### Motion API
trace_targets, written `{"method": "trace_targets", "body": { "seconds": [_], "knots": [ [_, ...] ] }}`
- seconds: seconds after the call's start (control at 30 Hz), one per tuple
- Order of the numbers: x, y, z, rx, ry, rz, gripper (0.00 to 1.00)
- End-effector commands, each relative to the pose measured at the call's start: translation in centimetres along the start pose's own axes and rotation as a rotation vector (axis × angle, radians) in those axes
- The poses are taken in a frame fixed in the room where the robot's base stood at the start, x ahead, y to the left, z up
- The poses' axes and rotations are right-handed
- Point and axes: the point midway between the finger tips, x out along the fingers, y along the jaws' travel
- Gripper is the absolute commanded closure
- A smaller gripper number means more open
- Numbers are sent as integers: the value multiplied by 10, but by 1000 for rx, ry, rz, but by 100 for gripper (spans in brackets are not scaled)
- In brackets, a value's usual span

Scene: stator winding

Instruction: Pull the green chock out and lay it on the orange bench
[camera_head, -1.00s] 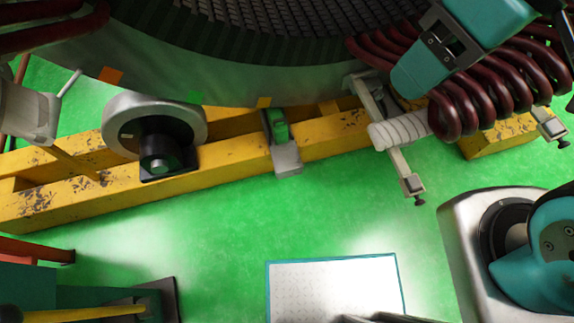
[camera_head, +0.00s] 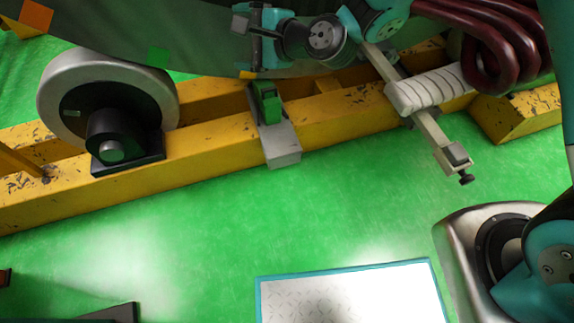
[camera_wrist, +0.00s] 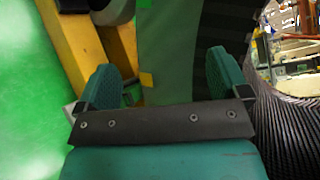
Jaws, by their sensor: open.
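The green chock (camera_head: 266,103) sits in a grey metal bracket (camera_head: 282,145) on the yellow beam, below the large stator ring in the head view. My gripper (camera_head: 239,38) is above the chock, in front of the ring's grey-green side, apart from the chock. Its teal fingers (camera_wrist: 162,72) are spread in the wrist view with nothing between them. I cannot identify the orange bench in either view.
A roller wheel (camera_head: 62,100) stands on the yellow beam (camera_head: 215,140) to the left. Green floor (camera_head: 190,235) is open in front.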

Motion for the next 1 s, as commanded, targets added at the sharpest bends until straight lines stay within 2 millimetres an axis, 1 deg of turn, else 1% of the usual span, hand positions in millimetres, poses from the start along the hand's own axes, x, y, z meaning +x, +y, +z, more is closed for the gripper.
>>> {"method": "trace_targets", "body": {
  "seconds": [0.03, 0.07, 0.1, 0.17, 0.2, 0.27, 0.3, 0.4, 0.5, 0.6, 0.7, 1.0],
  "knots": [
    [26, 52, -34, 116, 21, -52, 6],
    [35, 67, -48, 186, 33, -91, 6],
    [47, 89, -66, 281, 48, -146, 6],
    [61, 124, -95, 419, 70, -229, 6],
    [69, 148, -114, 511, 82, -285, 6],
    [78, 184, -142, 639, 97, -371, 6],
    [82, 208, -160, 717, 105, -428, 6],
    [84, 259, -199, 887, 128, -561, 6],
    [81, 297, -225, 1007, 129, -667, 6],
    [77, 320, -241, 1083, 128, -738, 6],
    [74, 330, -248, 1118, 125, -776, 6],
    [72, 330, -248, 1130, 125, -787, 6]
  ]
}}
